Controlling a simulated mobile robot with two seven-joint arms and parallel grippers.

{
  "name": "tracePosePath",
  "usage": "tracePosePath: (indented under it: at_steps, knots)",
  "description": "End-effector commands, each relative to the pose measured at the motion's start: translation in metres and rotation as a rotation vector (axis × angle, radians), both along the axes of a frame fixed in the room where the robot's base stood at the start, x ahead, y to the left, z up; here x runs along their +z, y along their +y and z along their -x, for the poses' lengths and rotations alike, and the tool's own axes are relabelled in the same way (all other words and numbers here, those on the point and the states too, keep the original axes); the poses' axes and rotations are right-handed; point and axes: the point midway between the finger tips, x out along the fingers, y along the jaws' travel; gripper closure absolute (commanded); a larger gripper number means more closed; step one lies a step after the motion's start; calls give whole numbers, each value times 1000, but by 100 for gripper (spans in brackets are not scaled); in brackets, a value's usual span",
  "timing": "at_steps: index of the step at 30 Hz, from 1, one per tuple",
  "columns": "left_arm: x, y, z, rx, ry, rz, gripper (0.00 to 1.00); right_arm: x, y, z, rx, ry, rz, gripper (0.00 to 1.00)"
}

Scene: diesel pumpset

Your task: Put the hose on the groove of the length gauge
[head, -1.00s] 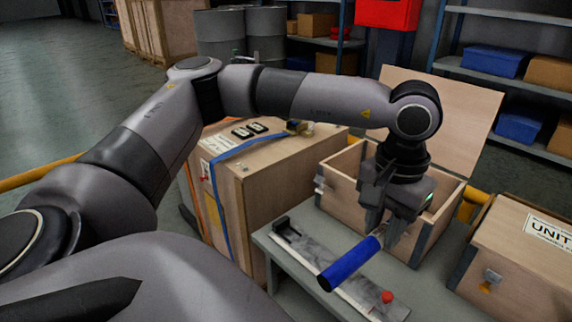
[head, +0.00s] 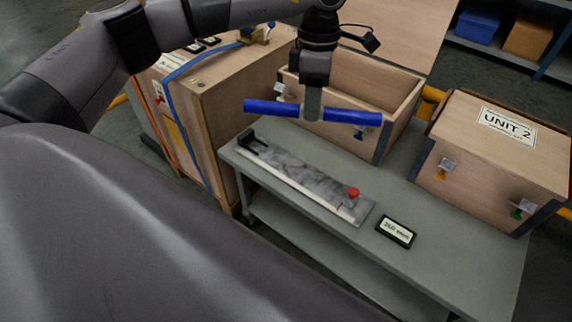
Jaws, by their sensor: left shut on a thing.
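The hose (head: 352,116) is a straight blue tube. My left gripper (head: 313,112) is shut around its middle and holds it in the air, roughly level, above the back of the bench. The length gauge (head: 300,174) is a long grey plate with a pale strip along its front edge. It lies slantwise on the bench, with a black end stop (head: 250,142) at its far left end and a red knob (head: 353,192) near its right end. The hose is apart from the gauge. My right gripper is not in view.
A small black display (head: 396,231) lies on the grey bench (head: 455,240), right of the gauge. An open wooden crate (head: 395,105) stands behind it. A closed crate marked UNIT 2 (head: 480,160) is at the right. A larger strapped crate (head: 222,120) stands at the left.

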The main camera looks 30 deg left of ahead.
Motion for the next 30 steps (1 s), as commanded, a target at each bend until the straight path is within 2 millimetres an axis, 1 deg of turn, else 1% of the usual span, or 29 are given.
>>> tracePosePath:
  at_steps: [1,3,12,21,30]
  knots:
    - [-3,4,-4,114,9,6,100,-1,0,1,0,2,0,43]
    - [-7,8,-9,281,19,11,100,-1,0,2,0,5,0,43]
    - [-24,31,-29,967,43,54,100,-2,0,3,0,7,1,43]
    - [-41,56,-44,1596,39,112,100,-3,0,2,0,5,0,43]
    - [-60,82,-54,2169,7,177,100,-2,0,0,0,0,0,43]
